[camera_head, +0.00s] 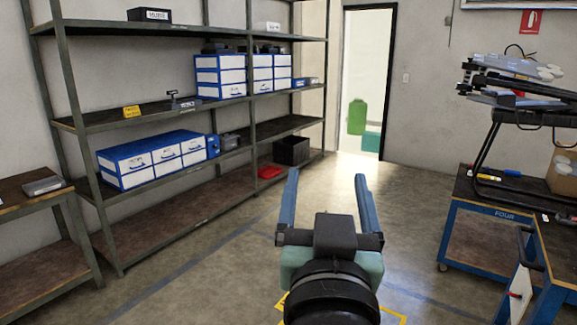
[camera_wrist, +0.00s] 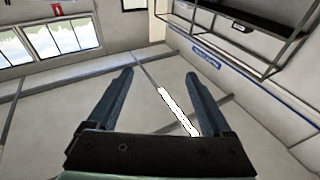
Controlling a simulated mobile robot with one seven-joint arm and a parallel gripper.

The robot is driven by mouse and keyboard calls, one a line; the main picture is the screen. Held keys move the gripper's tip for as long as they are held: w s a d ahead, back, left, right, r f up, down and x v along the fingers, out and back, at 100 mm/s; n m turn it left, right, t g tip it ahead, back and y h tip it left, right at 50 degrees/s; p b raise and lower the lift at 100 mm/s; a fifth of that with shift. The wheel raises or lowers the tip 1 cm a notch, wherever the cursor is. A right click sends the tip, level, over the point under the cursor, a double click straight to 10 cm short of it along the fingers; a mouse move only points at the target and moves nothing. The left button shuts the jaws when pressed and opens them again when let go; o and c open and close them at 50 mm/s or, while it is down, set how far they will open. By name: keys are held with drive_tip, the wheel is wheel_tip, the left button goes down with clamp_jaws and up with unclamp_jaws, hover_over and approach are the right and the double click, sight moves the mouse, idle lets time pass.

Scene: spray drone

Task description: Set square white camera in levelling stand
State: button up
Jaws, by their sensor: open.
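My gripper (camera_head: 327,176) is open and empty, held up in front of me over the floor with its fingers pointing away. In the wrist view my gripper (camera_wrist: 159,73) shows two spread fingers with nothing between them. I cannot make out a square white camera for certain in either view. A small dark grey device on a foot (camera_head: 181,101) stands on the middle shelf, beside a yellow block (camera_head: 131,112). I cannot tell whether it is the levelling stand. My gripper is well apart from all of these.
A metal shelf rack (camera_head: 115,205) along the left wall holds blue-and-white drawer boxes (camera_head: 153,161) and a red tray (camera_head: 270,171). A side table (camera_head: 30,205) stands at far left. A blue-framed workbench (camera_head: 497,215) with a drone (camera_head: 520,80) stands right. The middle floor is clear toward a doorway.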

drive_tip(key=s+a+r+t+y, duration=0.1)
drive_tip(key=s+a+r+t, duration=0.1)
drive_tip(key=s+r, duration=0.3)
drive_tip(key=s+a+r+n+t, duration=0.1)
drive_tip(key=s+r+t, duration=0.4)
drive_tip(key=r, duration=0.7)
drive_tip(key=shift+s+a+n+y, duration=0.3)
drive_tip(key=shift+s+a+y, duration=0.1)
drive_tip(key=shift+s+a, duration=0.3)
drive_tip(key=shift+r, duration=0.15)
